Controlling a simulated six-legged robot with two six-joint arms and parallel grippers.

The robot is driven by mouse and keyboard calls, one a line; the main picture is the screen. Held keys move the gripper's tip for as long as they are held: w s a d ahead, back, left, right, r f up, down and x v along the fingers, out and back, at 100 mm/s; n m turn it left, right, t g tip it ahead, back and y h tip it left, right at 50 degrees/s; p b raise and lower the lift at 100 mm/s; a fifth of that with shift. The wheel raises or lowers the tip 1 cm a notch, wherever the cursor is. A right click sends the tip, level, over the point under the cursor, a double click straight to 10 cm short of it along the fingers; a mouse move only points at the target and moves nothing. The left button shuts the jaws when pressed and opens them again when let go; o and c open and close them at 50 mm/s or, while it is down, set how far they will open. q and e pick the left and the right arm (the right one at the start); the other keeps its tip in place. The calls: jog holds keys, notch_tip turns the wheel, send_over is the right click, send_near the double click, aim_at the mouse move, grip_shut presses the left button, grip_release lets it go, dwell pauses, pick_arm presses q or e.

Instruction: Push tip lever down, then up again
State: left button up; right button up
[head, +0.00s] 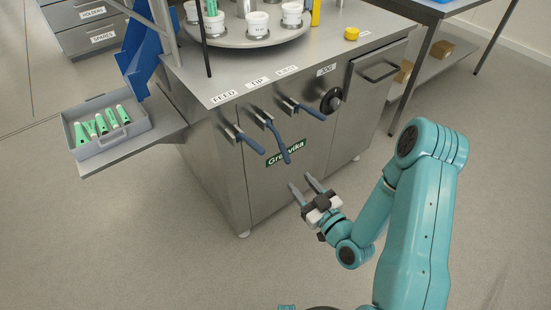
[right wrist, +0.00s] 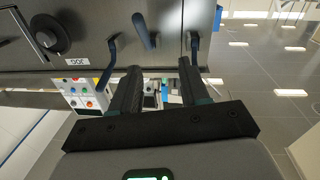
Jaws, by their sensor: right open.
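Three blue-handled levers stick out from the front of the steel machine. The tip lever (head: 277,139) is the middle one, below the TIP label (head: 258,82), and its handle slopes down more steeply than its neighbours. The feed lever (head: 248,142) is left of it and a third lever (head: 305,109) is right of it. My right gripper (head: 301,182) is open and empty, below the tip lever and apart from it. In the right wrist view the tip lever (right wrist: 143,31) shows beyond the open fingers (right wrist: 159,68), between the two outer levers. My left gripper is out of view.
A black JOG knob (head: 331,100) is right of the levers. A turntable (head: 243,38) with white cups and a yellow button (head: 352,33) are on top. A grey tray (head: 106,142) of green tubes stands on the left shelf. The floor before the machine is clear.

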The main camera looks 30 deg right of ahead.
aim_at(282, 150)
jog(key=shift+m+h, duration=0.3)
jog(key=shift+h, duration=0.1)
jog(key=w+d+b, duration=0.1)
jog(key=w+b, duration=0.2)
jog(key=w, duration=0.2)
jog(key=w+d+f+b, duration=0.1)
jog(key=w+b, duration=0.2)
jog(key=w, duration=0.2)
jog(key=w+d+b, duration=0.1)
jog(key=w+b, duration=0.2)
jog(key=w, duration=0.2)
jog(key=shift+w+d+f, duration=0.2)
jog(key=shift+d+f, duration=0.1)
jog(key=shift+f, duration=0.1)
grip_shut()
